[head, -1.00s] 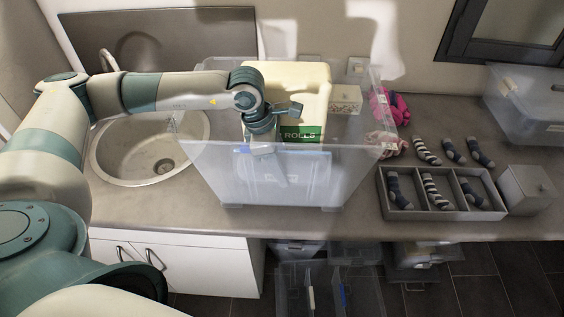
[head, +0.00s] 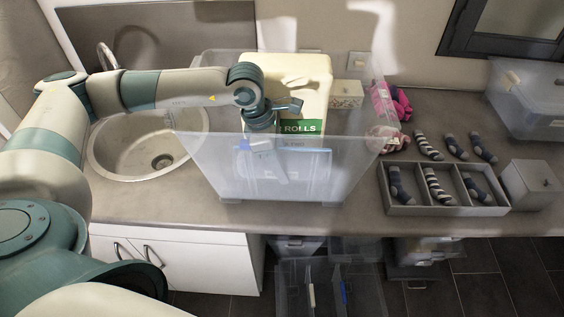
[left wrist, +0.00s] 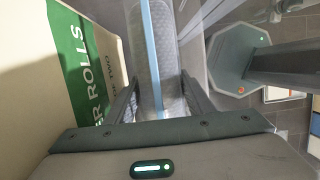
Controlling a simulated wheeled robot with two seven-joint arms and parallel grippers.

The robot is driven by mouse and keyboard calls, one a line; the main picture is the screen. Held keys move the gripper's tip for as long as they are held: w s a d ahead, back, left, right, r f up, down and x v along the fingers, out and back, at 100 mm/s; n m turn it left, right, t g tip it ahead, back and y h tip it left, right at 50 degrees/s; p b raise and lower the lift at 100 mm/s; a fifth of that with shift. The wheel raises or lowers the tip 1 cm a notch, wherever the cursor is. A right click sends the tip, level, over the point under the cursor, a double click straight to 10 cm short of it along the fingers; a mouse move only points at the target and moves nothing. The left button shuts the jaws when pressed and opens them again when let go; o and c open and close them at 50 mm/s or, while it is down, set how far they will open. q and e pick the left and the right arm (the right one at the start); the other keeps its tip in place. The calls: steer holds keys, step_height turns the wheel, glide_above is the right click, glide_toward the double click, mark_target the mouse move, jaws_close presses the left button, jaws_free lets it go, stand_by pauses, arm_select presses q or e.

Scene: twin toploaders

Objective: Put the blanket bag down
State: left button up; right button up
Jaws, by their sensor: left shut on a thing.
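The blanket bag (head: 300,172) is a pale, see-through bag with a blue edge. It hangs upright just behind the front wall of a large clear tub (head: 215,165) on the counter. My left gripper (head: 276,165) reaches down into the tub from the left and is shut on the bag. In the left wrist view, the bag's blue strip and quilted pale fabric (left wrist: 168,45) run between the fingers (left wrist: 158,85). Whether the bag's bottom touches the tub floor is hard to tell through the plastic. My right gripper is not in view.
A cream pack of paper rolls (head: 300,85) stands close beside the bag in the tub. A patterned box (head: 346,94) and pink cloth (head: 380,102) are to its right. A sink (head: 130,150) lies left; a sock tray (head: 440,205) lies right.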

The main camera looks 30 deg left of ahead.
arm_select(q)
steer(key=o, duration=1.1)
steer(key=shift+o, duration=0.2)
steer(key=shift+r, duration=0.15)
steer(key=shift+r+p, duration=0.6)
steer(key=shift+p, duration=0.4)
steer(key=shift+a+r, duration=0.1)
steer(key=shift+r, duration=0.05)
steer(key=b+v, duration=0.4)
steer(key=v, duration=0.6)
steer(key=shift+s, duration=0.1)
steer(key=shift+s+a+r, duration=0.1)
steer(key=shift+a+r, duration=0.05)
steer(key=shift+r, duration=0.55)
